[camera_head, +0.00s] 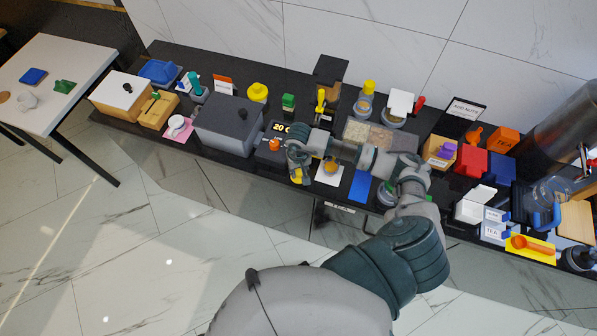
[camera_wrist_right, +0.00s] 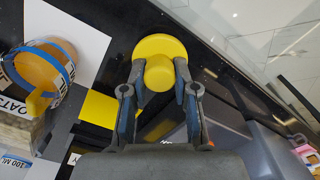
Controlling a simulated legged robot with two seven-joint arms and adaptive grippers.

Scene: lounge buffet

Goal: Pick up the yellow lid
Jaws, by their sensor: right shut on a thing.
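The yellow lid (camera_wrist_right: 160,46) is a round disc with a thick knob, seen at the top centre of the right wrist view. My right gripper (camera_wrist_right: 159,80) has its two fingers on either side of the knob and is shut on it. In the head view my right gripper (camera_head: 297,163) is low over the front edge of the black counter, right of the grey box. A bit of yellow (camera_head: 297,177) shows below it there, but I cannot tell whether it is the lid. My left gripper is not in view.
The black counter (camera_head: 222,167) is crowded. A grey box (camera_head: 226,124) stands left of my gripper and a blue mat (camera_head: 360,187) lies to its right. The wrist view shows an orange cup with a blue band (camera_wrist_right: 45,67) and a yellow square (camera_wrist_right: 98,108). The floor in front is clear.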

